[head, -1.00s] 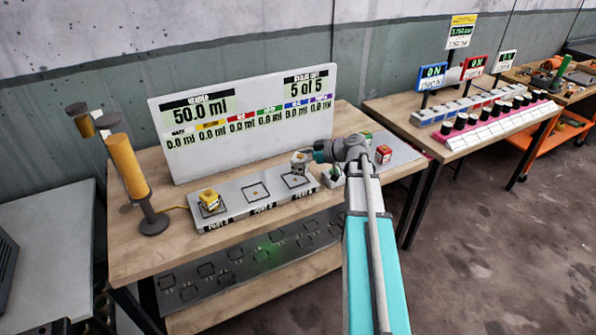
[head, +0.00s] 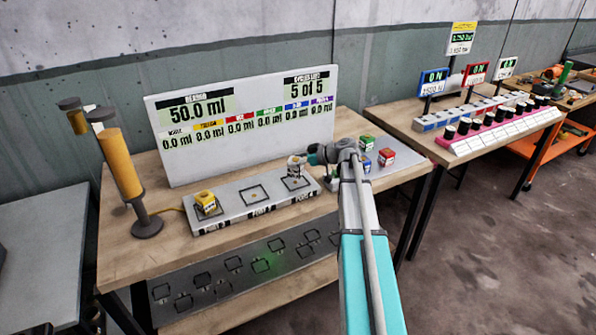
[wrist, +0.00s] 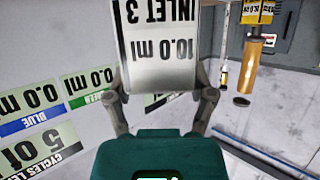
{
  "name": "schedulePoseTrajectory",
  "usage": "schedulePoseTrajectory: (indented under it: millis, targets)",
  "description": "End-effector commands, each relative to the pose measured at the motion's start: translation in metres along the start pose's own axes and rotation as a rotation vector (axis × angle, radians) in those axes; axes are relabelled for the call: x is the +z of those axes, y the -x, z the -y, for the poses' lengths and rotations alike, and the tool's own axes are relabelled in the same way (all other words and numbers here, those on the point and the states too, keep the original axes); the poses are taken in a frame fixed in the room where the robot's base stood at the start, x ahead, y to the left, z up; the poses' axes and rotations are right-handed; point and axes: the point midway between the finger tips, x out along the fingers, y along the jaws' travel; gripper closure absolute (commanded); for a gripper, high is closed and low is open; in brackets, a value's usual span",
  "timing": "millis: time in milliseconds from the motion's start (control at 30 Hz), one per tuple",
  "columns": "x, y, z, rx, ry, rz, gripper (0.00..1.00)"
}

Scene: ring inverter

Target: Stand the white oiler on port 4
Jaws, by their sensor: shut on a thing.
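The white oiler (head: 294,168) is at the right end of the grey port plate (head: 228,207), above or on the square outline of port 4 (head: 290,185). I cannot tell whether its base touches the plate. My gripper (head: 308,158) reaches in from the right and is shut on it. In the wrist view the oiler (wrist: 165,60) sits between the two fingers, its label reading "INLET 3" and "10.0 ml" upside down. A yellow oiler (head: 206,202) stands on the plate's left port. The middle port (head: 254,193) is empty.
Green (head: 366,143), blue (head: 365,165) and red (head: 387,157) blocks stand right of my arm. A display board (head: 250,150) rises behind the plate. A yellow cylinder on a stand (head: 122,165) is at the left. A second table (head: 425,140) stands at the right.

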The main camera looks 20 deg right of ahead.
Motion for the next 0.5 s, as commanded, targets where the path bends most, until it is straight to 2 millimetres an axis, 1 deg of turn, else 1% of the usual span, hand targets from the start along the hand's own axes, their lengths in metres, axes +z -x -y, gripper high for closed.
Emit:
schedulePoseTrajectory:
  millis: [267, 500]
  targets:
    - [0.001, 0.0, -0.001, 0.0, 0.0, 0.0, 0.82]
    - [0.013, -0.01, -0.009, 0.0, 0.0, 0.0, 0.82]
